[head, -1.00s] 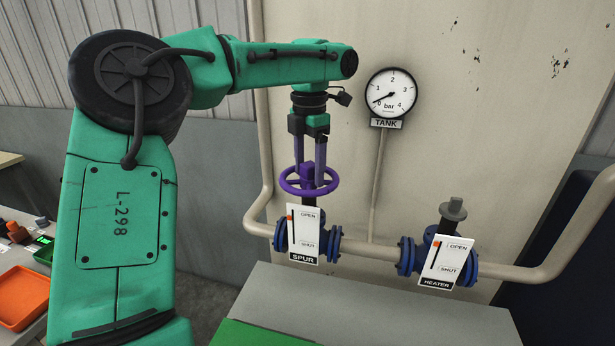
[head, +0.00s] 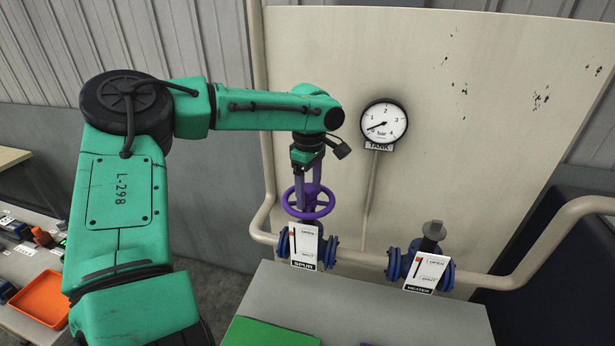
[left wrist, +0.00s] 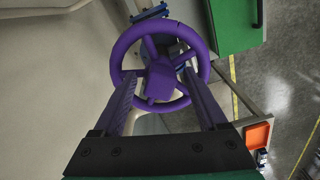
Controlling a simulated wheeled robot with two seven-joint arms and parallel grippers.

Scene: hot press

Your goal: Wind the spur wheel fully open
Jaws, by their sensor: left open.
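The purple spur wheel (head: 327,205) sits on top of the blue spur valve (head: 329,251). The white SPUR card (head: 304,246) has its orange mark near the top, by OPEN. My left gripper (head: 309,194) points down at the wheel from above. In the left wrist view the wheel (left wrist: 122,48) shows its rim, spokes and square hub, and my left gripper (left wrist: 160,82) is open, its fingers on either side of the hub. I cannot tell whether they touch spokes or rim. My right gripper is not in view.
The heater valve (head: 394,264) with its grey stem stands to the right, its card (head: 428,270) beside it. The TANK gauge (head: 385,122) reads near zero. A grey bench top (head: 390,305) lies in front. An orange tray (head: 42,299) is at lower left.

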